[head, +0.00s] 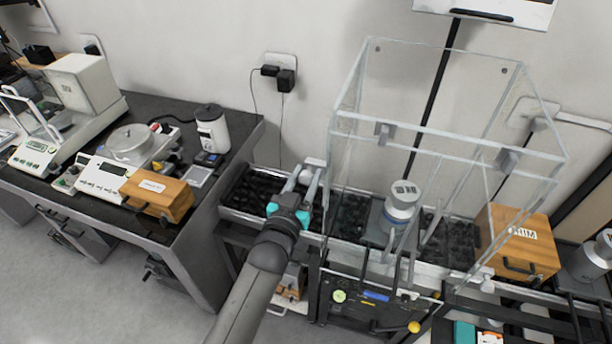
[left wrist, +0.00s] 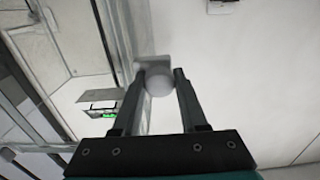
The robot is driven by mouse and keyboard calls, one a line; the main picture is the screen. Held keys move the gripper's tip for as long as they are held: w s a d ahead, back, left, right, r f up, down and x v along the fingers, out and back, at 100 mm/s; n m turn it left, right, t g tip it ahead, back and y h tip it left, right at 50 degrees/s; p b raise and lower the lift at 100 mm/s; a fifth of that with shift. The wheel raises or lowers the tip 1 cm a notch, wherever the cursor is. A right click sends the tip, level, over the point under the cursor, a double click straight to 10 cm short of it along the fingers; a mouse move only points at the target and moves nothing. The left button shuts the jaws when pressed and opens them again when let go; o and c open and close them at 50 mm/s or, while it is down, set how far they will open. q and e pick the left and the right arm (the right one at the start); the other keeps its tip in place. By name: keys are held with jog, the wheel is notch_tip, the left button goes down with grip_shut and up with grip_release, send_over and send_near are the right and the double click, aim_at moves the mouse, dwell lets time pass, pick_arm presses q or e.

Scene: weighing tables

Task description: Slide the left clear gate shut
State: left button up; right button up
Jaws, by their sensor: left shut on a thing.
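The clear draft enclosure (head: 428,134) stands on the middle table, with a glass-walled box and pale edges. Its left clear gate shows only faintly along the left side, and I cannot tell how far open it is. My left gripper (head: 304,186) is at that left side, outside the glass. In the left wrist view, my left gripper (left wrist: 158,82) has both fingers closed around a pale round knob (left wrist: 158,84). The knob is beside a glass edge with a pale frame. A silver weight (head: 403,202) stands inside the enclosure. My right gripper is not in view.
A wooden box (head: 520,245) sits right of the enclosure. On the left bench (head: 185,225) are balances, another wooden box (head: 155,196) and a white bottle (head: 212,130). A dark gap separates the bench from the middle table. Wall sockets with cables hang behind.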

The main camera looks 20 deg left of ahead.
pick_arm(q)
grip_shut()
dwell(0.9)
